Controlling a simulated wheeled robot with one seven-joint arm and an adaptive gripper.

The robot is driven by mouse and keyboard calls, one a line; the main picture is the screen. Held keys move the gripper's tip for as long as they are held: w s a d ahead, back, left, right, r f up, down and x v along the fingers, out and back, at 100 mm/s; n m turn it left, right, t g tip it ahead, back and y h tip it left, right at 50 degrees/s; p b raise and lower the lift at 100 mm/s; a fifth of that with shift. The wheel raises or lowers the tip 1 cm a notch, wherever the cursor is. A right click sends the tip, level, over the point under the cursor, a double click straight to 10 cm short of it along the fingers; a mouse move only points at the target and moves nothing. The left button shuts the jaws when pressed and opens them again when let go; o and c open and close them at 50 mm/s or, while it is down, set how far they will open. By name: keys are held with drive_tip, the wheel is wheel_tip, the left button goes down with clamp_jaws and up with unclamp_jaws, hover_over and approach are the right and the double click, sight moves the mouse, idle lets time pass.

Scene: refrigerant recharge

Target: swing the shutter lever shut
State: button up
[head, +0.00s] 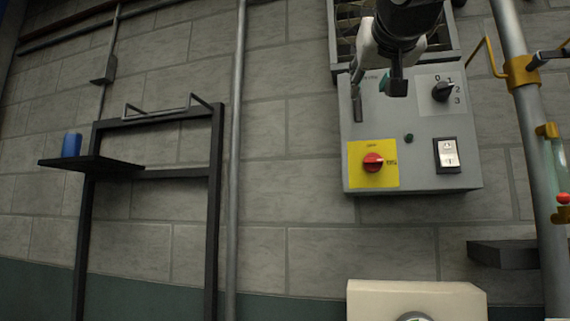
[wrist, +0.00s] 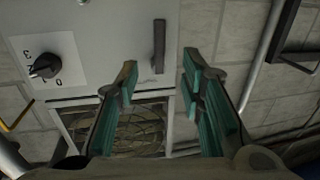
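The shutter lever (head: 357,106) is a dark upright bar on the left of the grey control box's front. It also shows in the wrist view (wrist: 159,46), just beyond the fingertips and lined up with the gap between them. My gripper (head: 377,88) is in front of the upper part of the box in the head view. In the wrist view my gripper (wrist: 160,70) is open, with its teal-padded fingers apart and nothing between them. A framed vent with a fan behind its grille (wrist: 125,130) adjoins the box; I cannot tell touch with the lever.
The box (head: 425,175) carries a rotary selector (head: 441,91), a red knob on a yellow plate (head: 373,162) and a rocker switch (head: 447,154). A pipe (head: 530,130) with yellow fittings stands right. A black rack (head: 215,190) with a blue object (head: 71,145) stands left.

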sight(359, 107)
drive_tip(key=w, duration=0.4)
drive_tip(key=w+d+p, duration=0.1)
drive_tip(key=w, duration=0.3)
drive_tip(key=w+p, duration=0.1)
drive_tip(key=w, duration=0.3)
drive_tip(key=shift+w+d, duration=0.2)
drive_tip(key=shift+d, duration=0.05)
drive_tip(key=shift+c, duration=0.2)
clamp_jaws()
